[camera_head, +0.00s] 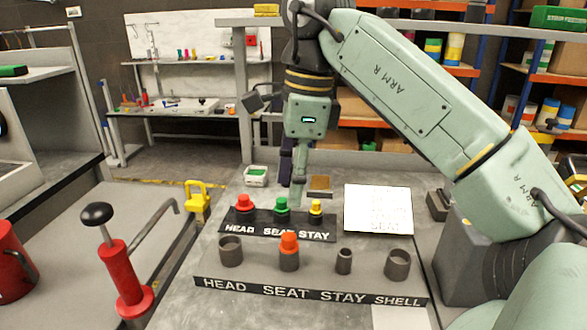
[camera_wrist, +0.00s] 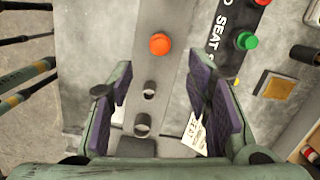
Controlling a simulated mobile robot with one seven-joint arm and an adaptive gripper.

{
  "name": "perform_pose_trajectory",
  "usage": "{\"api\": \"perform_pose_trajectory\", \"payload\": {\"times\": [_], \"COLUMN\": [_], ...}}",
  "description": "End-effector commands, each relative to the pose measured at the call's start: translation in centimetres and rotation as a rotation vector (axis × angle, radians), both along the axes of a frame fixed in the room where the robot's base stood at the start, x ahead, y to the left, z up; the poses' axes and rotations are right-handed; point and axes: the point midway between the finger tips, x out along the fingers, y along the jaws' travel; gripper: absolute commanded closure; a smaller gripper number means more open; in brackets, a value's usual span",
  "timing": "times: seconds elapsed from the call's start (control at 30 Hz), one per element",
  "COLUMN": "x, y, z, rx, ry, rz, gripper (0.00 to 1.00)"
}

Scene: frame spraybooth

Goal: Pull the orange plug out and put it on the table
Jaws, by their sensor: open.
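The orange plug (camera_head: 289,242) stands upright in the SEAT tube (camera_head: 289,261) of the grey front rack (camera_head: 318,277). The HEAD (camera_head: 230,252), STAY (camera_head: 344,262) and SHELL (camera_head: 397,266) tubes hold no plug. The plug also shows in the wrist view (camera_wrist: 160,44), near the top, beyond my fingertips. My gripper (camera_head: 298,192) points down behind the black rack, apart from the plug. In the wrist view my gripper (camera_wrist: 168,85) is open and empty, its purple pads well apart. The grey table (camera_head: 205,314) lies under the racks.
A black rack (camera_head: 274,227) behind holds a red plug (camera_head: 244,203), a green plug (camera_head: 281,205) and a yellow plug (camera_head: 316,207). A white sheet (camera_head: 378,208) lies to its right. A white bin (camera_head: 256,176) and yellow clamp (camera_head: 196,202) stand at the left. Bare table shows front left.

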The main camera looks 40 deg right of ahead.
Motion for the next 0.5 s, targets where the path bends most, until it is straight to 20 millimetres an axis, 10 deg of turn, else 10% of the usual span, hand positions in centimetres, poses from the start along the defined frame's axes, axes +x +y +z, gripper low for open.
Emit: {"api": "perform_pose_trajectory", "payload": {"times": [0.5], "x": [0.0], "y": [0.2], "z": [-6.5], "rx": [-0.005], "ry": [0.007], "rz": [-0.011], "gripper": [0.55]}}
